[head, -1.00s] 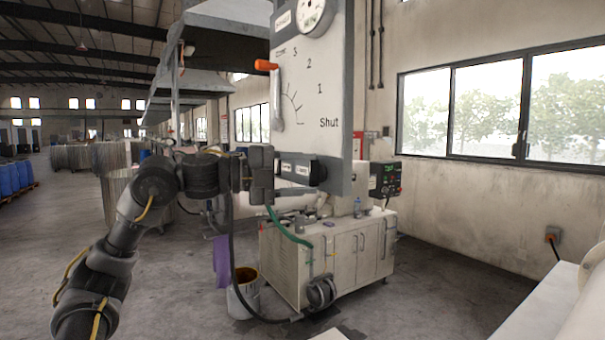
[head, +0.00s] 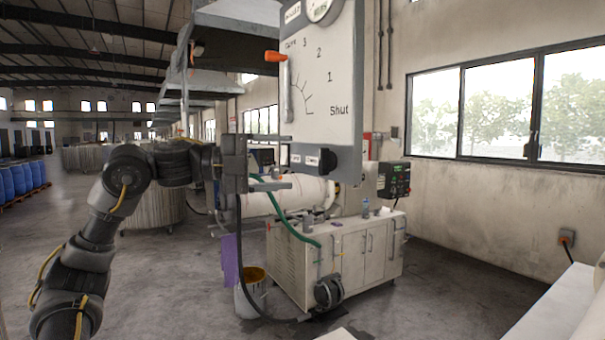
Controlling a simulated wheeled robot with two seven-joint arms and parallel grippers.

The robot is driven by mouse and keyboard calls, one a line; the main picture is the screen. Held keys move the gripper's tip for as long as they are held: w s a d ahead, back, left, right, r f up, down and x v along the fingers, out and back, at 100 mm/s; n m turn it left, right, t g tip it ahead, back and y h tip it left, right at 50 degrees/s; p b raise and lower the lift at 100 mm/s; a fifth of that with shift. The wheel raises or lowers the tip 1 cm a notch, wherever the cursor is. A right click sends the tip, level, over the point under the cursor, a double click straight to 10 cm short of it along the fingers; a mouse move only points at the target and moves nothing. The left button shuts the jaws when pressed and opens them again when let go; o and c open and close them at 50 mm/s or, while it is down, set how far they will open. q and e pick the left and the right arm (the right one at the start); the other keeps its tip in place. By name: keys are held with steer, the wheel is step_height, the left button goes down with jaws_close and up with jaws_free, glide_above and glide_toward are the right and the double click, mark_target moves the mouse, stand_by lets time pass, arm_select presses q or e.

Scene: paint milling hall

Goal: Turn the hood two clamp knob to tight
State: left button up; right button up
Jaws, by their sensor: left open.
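The hood panel (head: 345,75) is a light grey board on the right of my left arm. My right gripper is not in view.
An orange-handled lever (head: 275,56) stands on the panel's left edge beside a scale marked down to Shut. Below are a beige cabinet (head: 345,262), a green hose (head: 290,225) and a paint bucket (head: 250,295). A black control box (head: 394,180) stands behind. Floor at left is open.

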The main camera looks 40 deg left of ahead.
arm_select(q)
steer(key=shift+b+v, duration=0.5)
steer(key=shift+v, duration=1.65)
